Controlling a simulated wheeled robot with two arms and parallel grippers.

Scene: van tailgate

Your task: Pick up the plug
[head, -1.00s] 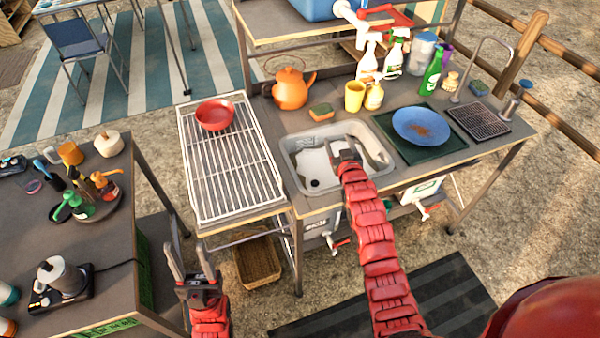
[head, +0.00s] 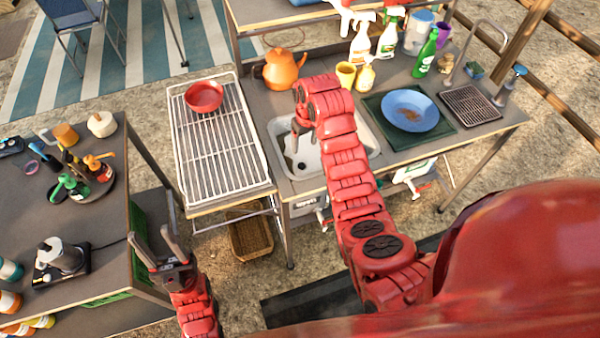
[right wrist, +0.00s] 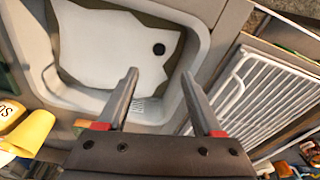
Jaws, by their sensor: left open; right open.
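I cannot make out a plug for certain in either view. The pale sink (head: 362,150) is set in the counter, partly hidden by my right arm. In the right wrist view, the sink (right wrist: 80,100) has a whitish patch (right wrist: 105,45) on its floor and a small dark round spot (right wrist: 158,48), drain or plug, I cannot tell. My right gripper (right wrist: 159,74) is open and empty over the sink; the dark spot shows beyond its fingertips. In the head view its fingers are partly hidden. My left gripper (head: 150,232) is open and empty, low between the side table and the counter.
Left of the sink is a white wire rack (head: 220,150) with a red bowl (head: 204,97). An orange kettle (head: 284,70), a yellow cup (head: 346,75) and bottles stand behind the sink. Right of it are a blue plate (head: 409,110) and the tap (head: 487,30).

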